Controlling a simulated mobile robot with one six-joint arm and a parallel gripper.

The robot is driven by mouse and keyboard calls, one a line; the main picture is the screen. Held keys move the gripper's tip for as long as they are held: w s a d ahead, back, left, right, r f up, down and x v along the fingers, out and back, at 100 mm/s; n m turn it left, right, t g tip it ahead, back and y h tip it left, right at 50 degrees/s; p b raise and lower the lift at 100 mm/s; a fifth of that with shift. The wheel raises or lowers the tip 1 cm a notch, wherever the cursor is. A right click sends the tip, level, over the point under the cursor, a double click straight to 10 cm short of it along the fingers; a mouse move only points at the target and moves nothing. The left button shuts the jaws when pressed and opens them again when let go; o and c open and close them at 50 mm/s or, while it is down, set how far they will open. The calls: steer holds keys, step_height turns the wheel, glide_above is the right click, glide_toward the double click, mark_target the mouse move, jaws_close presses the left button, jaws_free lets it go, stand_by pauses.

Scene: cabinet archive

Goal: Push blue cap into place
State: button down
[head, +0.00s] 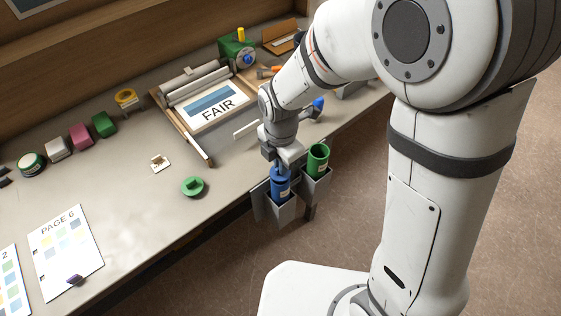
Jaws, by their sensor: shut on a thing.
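My gripper (280,164) points down at the table's front edge, directly above the blue tube (280,187). It is shut on the blue cap (279,171) at the tube's top. The jaws hide most of the cap, and I cannot tell whether it is fully seated. The blue tube stands upright in a grey holder (279,214) hung on the table's edge. Beside it a green tube (318,160) stands with its top open. A green cap (193,187) with a raised grip lies on the table to the left.
A press-like frame with a FAIR sheet (217,110) stands behind my gripper. A blue rounded piece (318,103) is close to the arm. Stamps (81,136), a small white card (160,162) and a PAGE 6 sheet (65,253) lie left. The table's front middle is mostly clear.

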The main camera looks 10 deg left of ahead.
steer(key=shift+f+b, duration=0.75)
steer(key=shift+f, duration=0.25)
steer(key=c, duration=1)
jaws_free()
steer(key=shift+r, duration=0.15)
steer(key=shift+r+p, duration=2.15)
steer(key=shift+r, duration=0.8)
step_height(320, 180, up, 8)
steer(key=b, duration=0.1)
steer(key=shift+f, duration=0.15)
